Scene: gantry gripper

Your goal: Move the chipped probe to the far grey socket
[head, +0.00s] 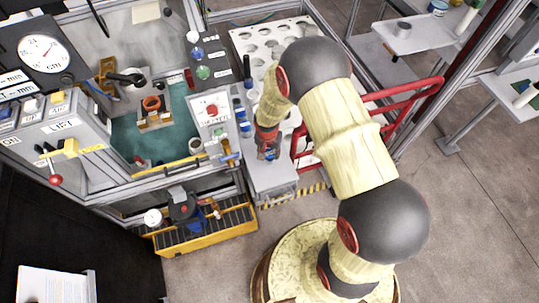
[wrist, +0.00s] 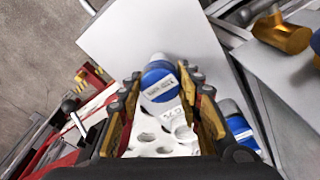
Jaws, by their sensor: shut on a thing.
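My gripper (wrist: 161,80) is shut on a blue-capped probe (wrist: 158,75) with a white body, which stands between its fingers in the wrist view. The white plate (wrist: 152,128) with round holes lies beneath; whether the probe's lower end is in a hole is hidden. I cannot pick out the far grey socket for certain.
Another blue and white probe (wrist: 238,128) stands close to the right finger. Several blue-banded items line the left side of the perforated plate (head: 270,45) in the head view. Red rails (head: 405,92) run right of the bench. A grey panel with a red button (head: 212,110) stands left.

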